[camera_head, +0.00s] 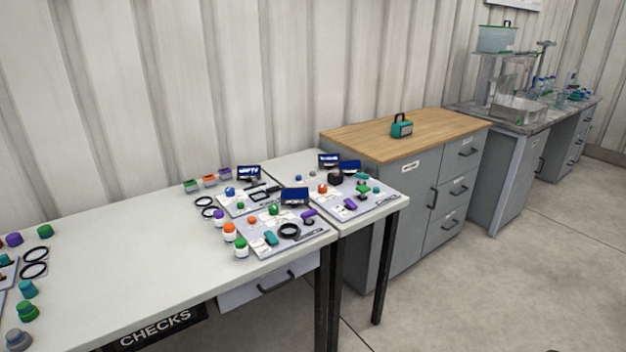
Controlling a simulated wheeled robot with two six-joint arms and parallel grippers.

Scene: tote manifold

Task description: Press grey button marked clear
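No button that I can read as marked clear shows; the labels on the control panels are too small to read. One light grey panel (312,236) lies at the right end of the long white table, with coloured knobs, a black ring and a dark blue screen (295,196). A second panel (378,203) lies to its right with red, green and purple parts. A third panel lies behind, near a small screen (249,172) with white letters. A grey knob-like piece (18,338) stands at the near left table edge; I cannot tell its marking. Neither gripper is in view.
The white table (130,260) has a wide bare middle. Jars and black rings stand around the panels. A grey cabinet with a wooden top (450,128) carries a teal device (402,126). A lab bench (480,112) stands beyond. The floor (500,270) at right is clear.

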